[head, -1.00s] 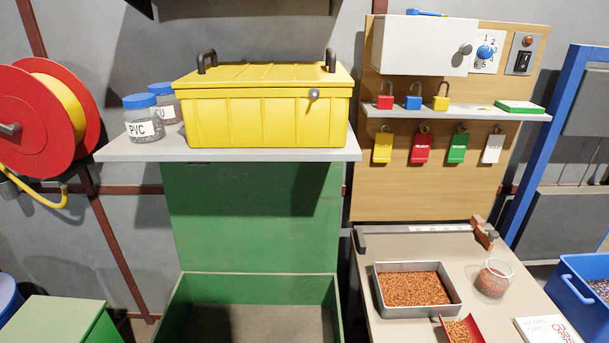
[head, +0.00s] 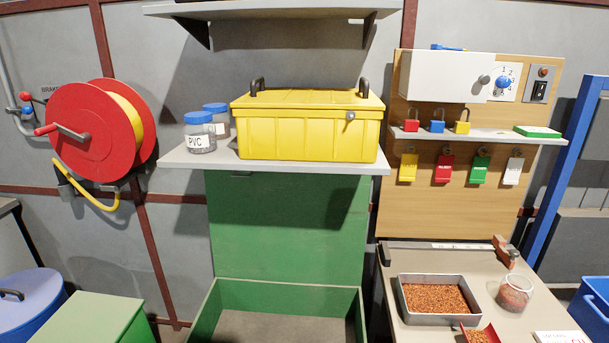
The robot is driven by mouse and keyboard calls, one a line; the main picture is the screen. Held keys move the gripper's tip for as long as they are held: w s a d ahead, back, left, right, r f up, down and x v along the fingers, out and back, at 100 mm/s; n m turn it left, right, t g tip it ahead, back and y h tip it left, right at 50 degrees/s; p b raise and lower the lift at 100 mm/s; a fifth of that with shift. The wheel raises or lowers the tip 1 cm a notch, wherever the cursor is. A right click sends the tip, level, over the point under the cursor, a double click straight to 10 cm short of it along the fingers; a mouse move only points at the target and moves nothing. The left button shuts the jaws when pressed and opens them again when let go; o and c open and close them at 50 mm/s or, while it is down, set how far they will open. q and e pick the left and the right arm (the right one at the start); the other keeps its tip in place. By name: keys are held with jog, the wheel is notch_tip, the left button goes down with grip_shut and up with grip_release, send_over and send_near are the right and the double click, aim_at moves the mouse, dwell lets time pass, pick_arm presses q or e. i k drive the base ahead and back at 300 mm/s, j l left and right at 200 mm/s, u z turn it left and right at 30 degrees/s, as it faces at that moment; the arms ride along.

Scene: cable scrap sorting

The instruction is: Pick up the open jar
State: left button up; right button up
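An open glass jar (head: 515,293) stands upright on the right-hand bench, with no lid and reddish-brown granules inside it. It is just right of a metal tray (head: 402,304) of copper-coloured granules. Two other jars with blue lids stand on the grey shelf: one labelled PVC (head: 200,133) and one partly hidden behind it (head: 216,114). Neither of my grippers shows in the head view.
A red scoop (head: 481,334) and a white card or booklet (head: 560,337) lie near the bench's front. A small clamp-like item (head: 506,252) sits behind the jar. A blue crate (head: 592,304) stands to the right. A yellow box (head: 308,130) fills much of the shelf.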

aim_at(515, 291)
jog(key=k+j, duration=0.15)
jog(key=k, duration=0.3)
jog(key=k+j, duration=0.2)
jog(key=k, duration=0.2)
jog(key=i+l, duration=0.1)
jog(key=l, duration=0.3)
jog(key=i+l+z, duration=0.1)
jog(key=l, duration=0.25)
jog(key=i+l, duration=0.1)
jog(key=l, duration=0.3)
jog(key=i+l, duration=0.1)
jog(key=l, duration=0.25)
jog(key=i+l+z, duration=0.1)
jog(key=l, duration=0.25)
jog(key=i+l, duration=0.1)
jog(key=l, duration=0.3)
jog(key=i+l+z, duration=0.1)
jog(key=l, duration=0.25)
